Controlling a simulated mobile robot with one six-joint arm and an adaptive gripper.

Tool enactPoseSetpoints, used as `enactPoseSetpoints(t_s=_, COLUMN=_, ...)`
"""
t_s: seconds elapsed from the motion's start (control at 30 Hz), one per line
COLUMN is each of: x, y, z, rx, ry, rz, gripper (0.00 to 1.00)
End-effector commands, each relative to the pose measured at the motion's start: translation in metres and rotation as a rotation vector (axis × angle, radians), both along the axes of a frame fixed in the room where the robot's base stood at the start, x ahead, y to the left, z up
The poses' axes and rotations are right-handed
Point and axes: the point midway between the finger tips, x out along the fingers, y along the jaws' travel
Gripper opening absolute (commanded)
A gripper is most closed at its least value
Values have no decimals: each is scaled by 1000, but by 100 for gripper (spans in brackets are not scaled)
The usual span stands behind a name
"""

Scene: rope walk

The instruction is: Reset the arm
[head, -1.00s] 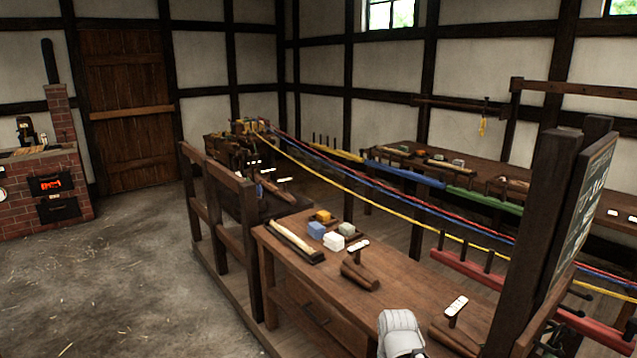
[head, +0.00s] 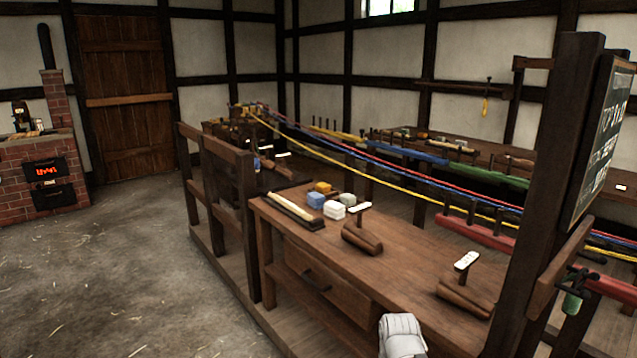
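A pale grey rounded part of my own arm (head: 402,336) shows at the bottom edge of the head view, in front of the workbench. My gripper and its fingertips are not in view, so whether it is open or shut is hidden. The wooden workbench (head: 335,262) fills the middle right. No object is seen in contact with the visible part of my arm.
On the bench lie colored blocks (head: 316,200), a tray with a pale rod (head: 292,209) and two wooden tools with tagged handles (head: 362,238). A dark post (head: 548,180) stands at right. Ropes (head: 350,182) run behind. The floor at left (head: 110,270) is clear.

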Motion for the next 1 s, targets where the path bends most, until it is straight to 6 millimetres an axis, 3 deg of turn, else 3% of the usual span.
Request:
enactPoseSetpoints(t_s=0.2, x=-2, y=0, z=-19, rx=0, ry=6, rz=0, gripper=0)
enactPoseSetpoints(t_s=0.47, x=-4, y=0, z=-31, rx=0, ry=10, rz=0, gripper=0)
enactPoseSetpoints(t_s=1.0, x=-4, y=0, z=11, rx=0, ry=10, rz=0, gripper=0)
